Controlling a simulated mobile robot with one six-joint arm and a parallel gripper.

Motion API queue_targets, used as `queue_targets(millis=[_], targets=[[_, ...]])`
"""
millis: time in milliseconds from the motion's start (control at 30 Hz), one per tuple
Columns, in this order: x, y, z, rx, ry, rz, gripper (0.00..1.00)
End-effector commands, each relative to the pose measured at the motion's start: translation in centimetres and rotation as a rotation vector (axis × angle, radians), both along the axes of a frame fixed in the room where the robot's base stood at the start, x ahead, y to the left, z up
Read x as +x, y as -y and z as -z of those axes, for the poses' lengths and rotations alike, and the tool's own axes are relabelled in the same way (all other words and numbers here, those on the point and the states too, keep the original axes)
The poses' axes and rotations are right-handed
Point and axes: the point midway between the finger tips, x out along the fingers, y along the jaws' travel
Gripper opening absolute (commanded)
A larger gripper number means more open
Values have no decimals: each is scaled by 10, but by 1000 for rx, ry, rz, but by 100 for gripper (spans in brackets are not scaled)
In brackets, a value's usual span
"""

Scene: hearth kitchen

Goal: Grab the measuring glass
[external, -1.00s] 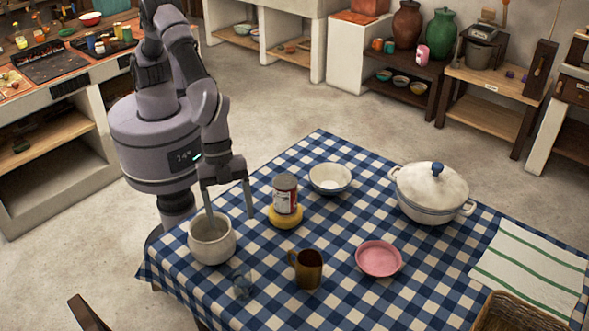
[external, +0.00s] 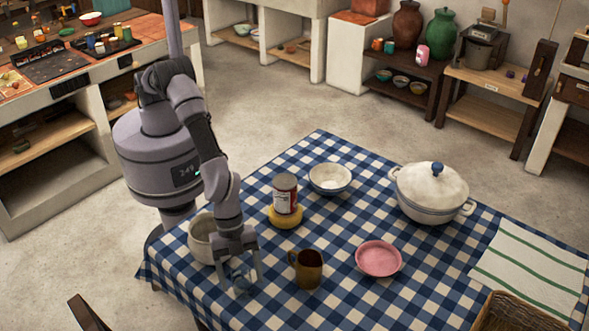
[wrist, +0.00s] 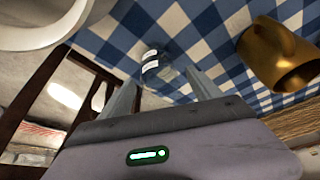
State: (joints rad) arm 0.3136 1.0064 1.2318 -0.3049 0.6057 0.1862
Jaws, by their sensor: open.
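The measuring glass (external: 241,280) is a small clear vessel near the front left edge of the checked tablecloth. In the wrist view the glass (wrist: 153,66) shows white markings and lies just beyond the fingertips, roughly in line with the gap. My gripper (external: 243,286) is open, its two fingers pointing down on either side of the glass in the external view. In the wrist view my gripper (wrist: 166,82) has nothing between its fingers that I can make out as held. Whether the fingers touch the glass cannot be told.
A white pot (external: 201,240) stands close left of my gripper, and a brown mug (external: 308,270) to its right. A can (external: 285,190) on a yellow ring (external: 285,218), a bowl (external: 330,178), a pink plate (external: 378,258) and a lidded pot (external: 432,193) stand farther off.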

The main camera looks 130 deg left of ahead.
Motion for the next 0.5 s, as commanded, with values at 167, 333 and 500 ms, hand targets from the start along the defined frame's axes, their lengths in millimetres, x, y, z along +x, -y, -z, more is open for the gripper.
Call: queue_targets(millis=[167,333,500], targets=[[0,0,-2,0,0,0,55],[0,0,-2,0,0,0,22],[0,0,-2,-1,1,0,2]])
